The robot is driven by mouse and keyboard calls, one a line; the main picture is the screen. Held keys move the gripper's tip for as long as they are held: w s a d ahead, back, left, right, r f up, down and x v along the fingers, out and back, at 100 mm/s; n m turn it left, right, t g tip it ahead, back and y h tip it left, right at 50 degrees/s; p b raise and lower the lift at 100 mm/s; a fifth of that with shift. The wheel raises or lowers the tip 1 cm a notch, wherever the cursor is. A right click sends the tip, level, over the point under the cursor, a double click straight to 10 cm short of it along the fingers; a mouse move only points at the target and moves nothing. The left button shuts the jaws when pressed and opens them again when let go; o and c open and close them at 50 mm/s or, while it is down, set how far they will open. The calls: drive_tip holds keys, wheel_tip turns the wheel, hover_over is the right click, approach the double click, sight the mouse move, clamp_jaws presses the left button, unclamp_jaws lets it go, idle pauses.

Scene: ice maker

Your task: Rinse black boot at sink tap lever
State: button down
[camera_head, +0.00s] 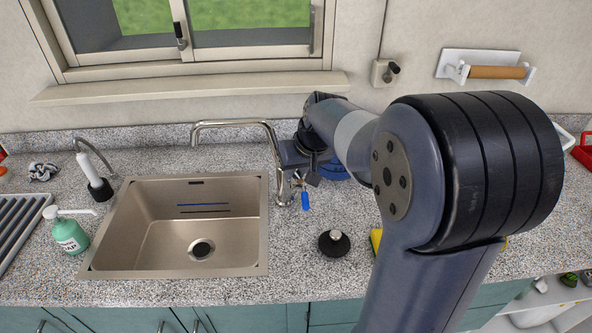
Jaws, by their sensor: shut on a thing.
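The sink tap (235,124) rises behind the right rim of the steel sink (150,227), its spout reaching left over the basin. A blue-tipped tap lever (305,201) shows at the tap's base. My gripper (303,176) is at the tap's base, just above the blue tip, and appears shut on the lever; the arm and jaws partly hide the contact. No boot shape can be made out. A round black piece with a knob (334,243) stands on the counter right of the sink; I cannot tell if it is the black boot. No water stream is visible.
A green soap bottle (69,236) and a black-and-white brush holder (98,184) stand left of the sink. A ridged drainer (18,225) lies at far left. A blue item (334,170) and a yellow one (376,240) are partly hidden by my arm. The basin looks empty.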

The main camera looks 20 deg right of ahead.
drive_tip(key=shift+r, duration=0.1)
drive_tip(key=shift+w+r+g+p, duration=0.1)
drive_tip(key=shift+r+g+p, duration=0.25)
drive_tip(key=shift+p, duration=0.6)
drive_tip(key=shift+w+r+g+p, duration=0.2)
drive_tip(key=shift+g+p, duration=0.15)
drive_tip(key=shift+p, duration=0.7)
drive_tip(key=shift+f, duration=0.1)
drive_tip(key=c, duration=1.3)
unclamp_jaws()
drive_tip(key=shift+c, duration=0.2)
